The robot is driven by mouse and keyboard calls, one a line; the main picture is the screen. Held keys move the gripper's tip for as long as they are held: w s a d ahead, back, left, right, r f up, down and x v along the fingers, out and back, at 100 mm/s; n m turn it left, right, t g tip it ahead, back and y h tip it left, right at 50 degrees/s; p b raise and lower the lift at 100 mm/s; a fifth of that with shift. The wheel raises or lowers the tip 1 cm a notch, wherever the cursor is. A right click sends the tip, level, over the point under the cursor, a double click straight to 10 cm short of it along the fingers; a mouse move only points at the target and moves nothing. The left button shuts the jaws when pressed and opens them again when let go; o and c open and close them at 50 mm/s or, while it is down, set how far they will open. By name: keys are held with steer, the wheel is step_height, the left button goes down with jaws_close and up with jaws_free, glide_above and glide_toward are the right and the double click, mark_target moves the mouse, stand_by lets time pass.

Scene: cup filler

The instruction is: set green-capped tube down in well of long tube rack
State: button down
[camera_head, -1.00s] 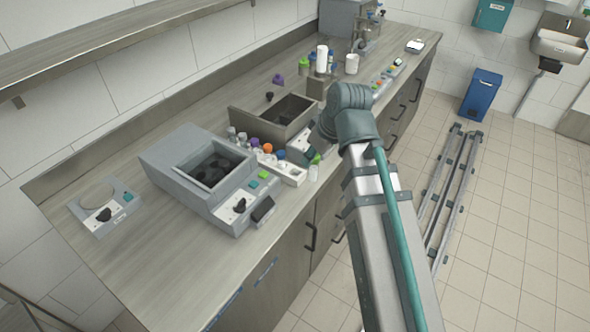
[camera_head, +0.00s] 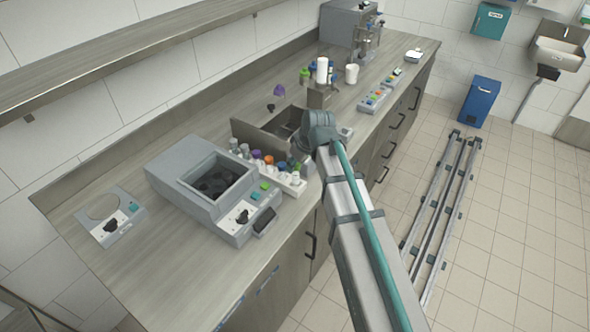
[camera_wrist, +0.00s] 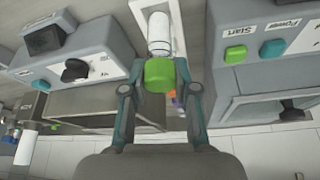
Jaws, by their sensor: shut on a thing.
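The green-capped tube (camera_wrist: 159,74) is between my gripper's (camera_wrist: 158,84) two fingers in the wrist view, which are closed on it around the cap. Its pale body (camera_wrist: 159,32) points toward the top of that view. The long tube rack (camera_head: 284,182) is white and stands near the counter's front edge in the head view, holding several tubes with grey, purple, orange and other caps. A white strip beside the tube in the wrist view looks like part of the rack. My arm hides the gripper in the head view. I cannot tell whether the tube's lower end touches a well.
A grey machine (camera_head: 194,176) with a dark basin stands left of the rack. An open-topped grey box (camera_head: 262,139) is behind it. Button panels flank the tube in the wrist view. The counter's left part is mostly clear.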

mark_target(295, 171)
steer(key=shift+w+a+f, duration=0.1)
steer(key=shift+w+f, duration=0.1)
steer(key=shift+f, duration=0.15)
steer(key=shift+f+p, duration=0.4)
steer(key=shift+f, duration=1)
steer(key=shift+f, duration=0.2)
steer(key=c, duration=0.9)
jaws_free()
steer(key=shift+r, duration=0.15)
steer(key=b+v, duration=0.2)
steer(key=v, duration=1)
steer(key=shift+r+b, duration=0.1)
steer(key=shift+b, duration=0.2)
